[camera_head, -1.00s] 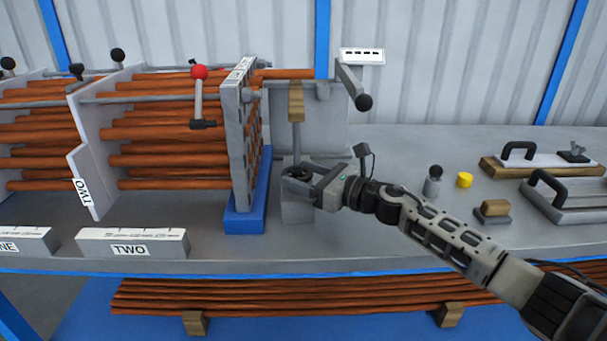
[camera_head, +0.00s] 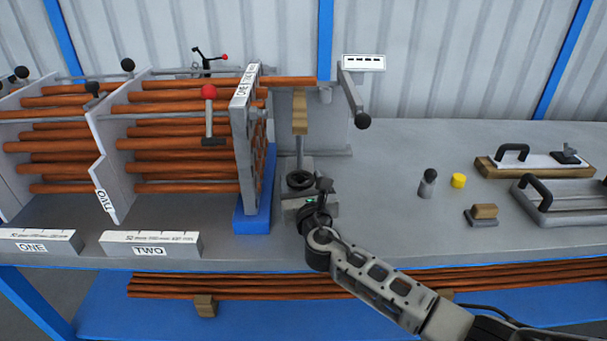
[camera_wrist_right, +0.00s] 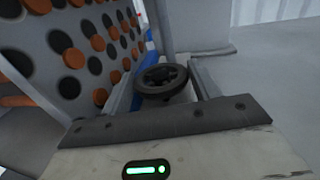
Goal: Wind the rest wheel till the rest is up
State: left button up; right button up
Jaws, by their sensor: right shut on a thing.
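The rest wheel (camera_head: 300,180) is a small black handwheel lying flat on a grey block at the foot of the rest's post. The rest (camera_head: 299,112) is a wooden block on top of that thin grey post, a little below the copper-coloured tube (camera_head: 288,81) that sticks out of the plate. My right gripper (camera_head: 303,190) reaches the wheel from the front and is shut on it. In the right wrist view the wheel (camera_wrist_right: 163,80) sits between the two fingers. My left gripper is not in view.
The upright plate (camera_head: 244,150) with tubes through it stands close left of the wheel, on a blue base (camera_head: 254,205). A crank with a black knob (camera_head: 362,121) hangs at the upper right.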

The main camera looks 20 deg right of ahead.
jog(key=m+h, duration=0.1)
jog(key=h, duration=0.1)
jog(key=m+g+h, duration=0.1)
jog(key=h, duration=0.1)
jog(key=m+h+b, duration=0.1)
jog(key=m+h, duration=0.1)
jog(key=shift+a+f+g, duration=0.15)
jog(key=shift+a+g, duration=0.25)
jog(key=shift+w+m+g+h+b, duration=0.1)
jog(key=shift+m+g+h+b, duration=0.3)
jog(key=shift+m+g+h, duration=0.45)
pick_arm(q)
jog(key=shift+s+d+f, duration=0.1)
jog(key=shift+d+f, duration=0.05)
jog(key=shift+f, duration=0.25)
pick_arm(e)
jog(key=shift+t+h, duration=0.25)
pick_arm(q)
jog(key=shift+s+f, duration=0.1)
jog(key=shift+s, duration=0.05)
pick_arm(e)
jog(key=shift+h, duration=0.3)
jog(key=o, duration=1)
jog(key=shift+c, duration=0.2)
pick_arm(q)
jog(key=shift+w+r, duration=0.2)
